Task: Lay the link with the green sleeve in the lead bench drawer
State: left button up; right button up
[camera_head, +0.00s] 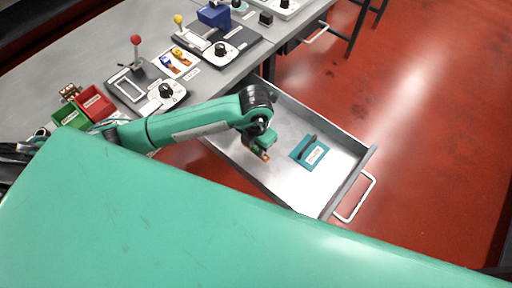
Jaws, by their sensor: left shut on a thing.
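The bench drawer (283,185) is a grey metal tray, pulled open from under the bench over the red floor. My left arm reaches across from the left, and its gripper (263,148) points down over the left part of the open drawer. The gripper is shut on a small link (265,156), of which a copper-coloured end shows below the fingers. The fingers hide most of it, and I cannot clearly make out its green sleeve. The link looks to be above the drawer floor; the exact gap cannot be told. My right gripper is not in view.
A teal labelled block (309,156) with a dark handle lies in the right part of the drawer. The drawer floor around it is bare. On the bench are a green bin (70,115), a red bin (95,103) and devices with knobs. The drawer handle (358,200) sticks out at right.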

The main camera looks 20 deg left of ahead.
aim_at(256, 147)
pick_arm(q)
notch_tip(256, 147, down, 2)
jog(key=shift+f, duration=0.55)
jog(key=o, duration=1)
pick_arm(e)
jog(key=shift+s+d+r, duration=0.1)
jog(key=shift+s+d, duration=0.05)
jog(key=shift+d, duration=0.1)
pick_arm(q)
jog(key=shift+r, duration=0.15)
notch_tip(256, 147, up, 7)
jog(key=shift+r+b, duration=0.1)
jog(key=shift+b, duration=0.55)
notch_tip(256, 147, up, 5)
jog(key=shift+f, duration=0.1)
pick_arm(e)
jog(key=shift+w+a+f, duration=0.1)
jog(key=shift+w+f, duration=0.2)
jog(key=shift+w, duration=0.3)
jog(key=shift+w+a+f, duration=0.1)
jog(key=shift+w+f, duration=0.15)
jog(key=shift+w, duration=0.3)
